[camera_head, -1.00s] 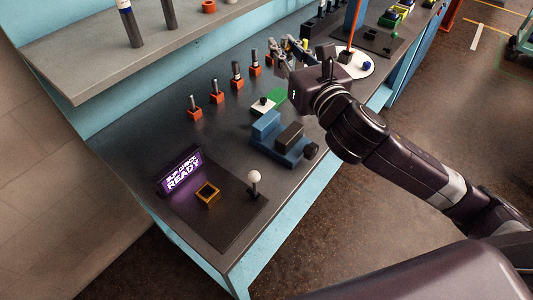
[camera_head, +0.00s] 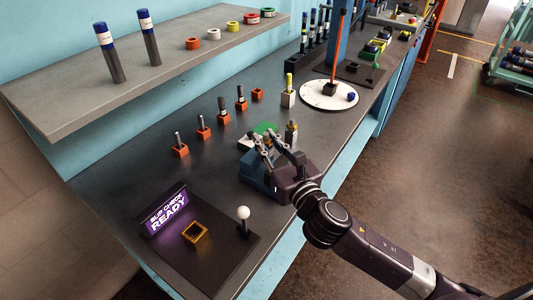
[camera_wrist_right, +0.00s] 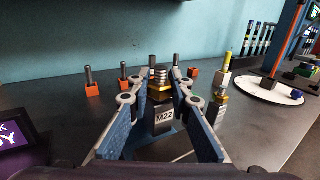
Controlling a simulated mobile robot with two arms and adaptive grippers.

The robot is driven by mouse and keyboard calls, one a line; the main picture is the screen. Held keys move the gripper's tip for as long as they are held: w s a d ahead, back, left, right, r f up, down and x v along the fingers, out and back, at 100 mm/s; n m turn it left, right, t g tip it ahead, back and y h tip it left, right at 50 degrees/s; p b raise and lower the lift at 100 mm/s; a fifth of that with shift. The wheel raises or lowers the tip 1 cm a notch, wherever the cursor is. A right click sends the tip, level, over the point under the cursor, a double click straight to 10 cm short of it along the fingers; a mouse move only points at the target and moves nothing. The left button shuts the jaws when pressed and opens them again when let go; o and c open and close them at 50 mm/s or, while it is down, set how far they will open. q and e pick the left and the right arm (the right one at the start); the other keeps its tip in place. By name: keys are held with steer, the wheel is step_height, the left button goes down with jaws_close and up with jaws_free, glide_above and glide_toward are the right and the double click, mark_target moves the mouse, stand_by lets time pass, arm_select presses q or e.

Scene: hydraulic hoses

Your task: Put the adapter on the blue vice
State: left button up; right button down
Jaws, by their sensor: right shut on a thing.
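My right gripper (camera_head: 264,138) is over the blue vice (camera_head: 256,172) on the bench and hides much of it. In the right wrist view its blue-padded fingers (camera_wrist_right: 160,86) are shut around an adapter (camera_wrist_right: 160,76), which has a ringed silver top and a brass-coloured collar. The adapter looks upright. A dark block with an "M22" label (camera_wrist_right: 165,117) shows just below it. I cannot tell whether the adapter touches the vice. My left gripper is not in view.
A brass fitting on a block (camera_head: 291,132) stands close behind the gripper. Several orange holders with pins (camera_head: 223,117) stand to the left. A lit "READY" sign (camera_head: 167,210) and a white ball on a post (camera_head: 243,213) are in front. A white round plate (camera_head: 315,97) lies behind.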

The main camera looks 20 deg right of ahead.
steer(key=shift+f+b, duration=0.35)
steer(key=shift+f, duration=1.4)
steer(key=shift+f, duration=0.1)
steer(key=c, duration=1.8)
jaws_free()
steer(key=shift+f, duration=0.1)
steer(key=shift+o, duration=0.2)
steer(key=shift+s+r, duration=0.1)
steer(key=shift+r, duration=0.15)
steer(key=s, duration=0.3)
steer(key=s+d+b, duration=0.1)
steer(key=s, duration=0.2)
steer(key=s+b, duration=0.1)
steer(key=s, duration=0.3)
steer(key=shift+d+f, duration=0.2)
steer(key=shift+s+d+r, duration=0.1)
steer(key=shift+s+r, duration=0.1)
steer(key=shift+s, duration=0.7)
steer(key=shift+d, duration=0.1)
